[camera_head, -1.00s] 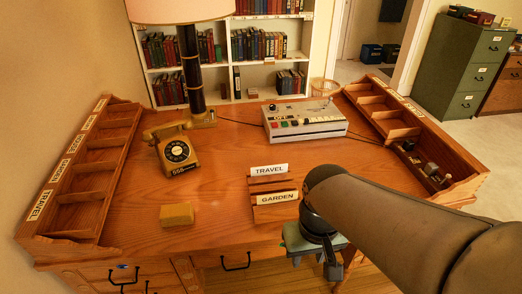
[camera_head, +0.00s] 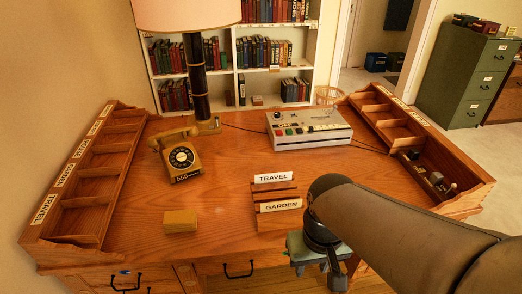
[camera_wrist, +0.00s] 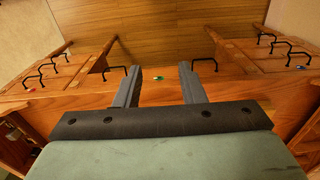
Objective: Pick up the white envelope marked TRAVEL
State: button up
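The white envelope marked TRAVEL (camera_head: 274,177) stands in the back slot of a small wooden rack (camera_head: 268,222) near the front middle of the desk. A second white envelope marked GARDEN (camera_head: 281,205) stands in front of it. My gripper (camera_wrist: 159,69) is open, with two grey fingers apart and nothing between them. In the head view it is partly hidden by my arm, right of the rack at the desk's front edge. The wrist view shows drawer fronts and floor, and no envelope.
A yellow block (camera_head: 180,220) and a telephone (camera_head: 180,157) are left of the rack. A grey machine (camera_head: 310,132) stands behind it. Labelled wooden organizers (camera_head: 108,160) line both sides. A lamp (camera_head: 197,80) stands at the back.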

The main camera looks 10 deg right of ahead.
jog(key=shift+c, duration=0.7)
jog(key=w+r+m+b, duration=0.1)
jog(key=w+r+m, duration=0.15)
jog(key=w, duration=0.45)
jog(key=w+r+m+b, duration=0.1)
jog(key=w+r+m, duration=0.15)
jog(key=w, duration=0.45)
jog(key=m+b, duration=0.3)
jog(key=m, duration=1)
send_over(274, 174)
notch_tip(274, 174, down, 4)
jog(key=shift+g, duration=0.3)
notch_tip(274, 174, down, 17)
jog(key=shift+w+f+p, duration=0.1)
jog(key=shift+w+p, duration=0.05)
jog(key=shift+p, duration=0.35)
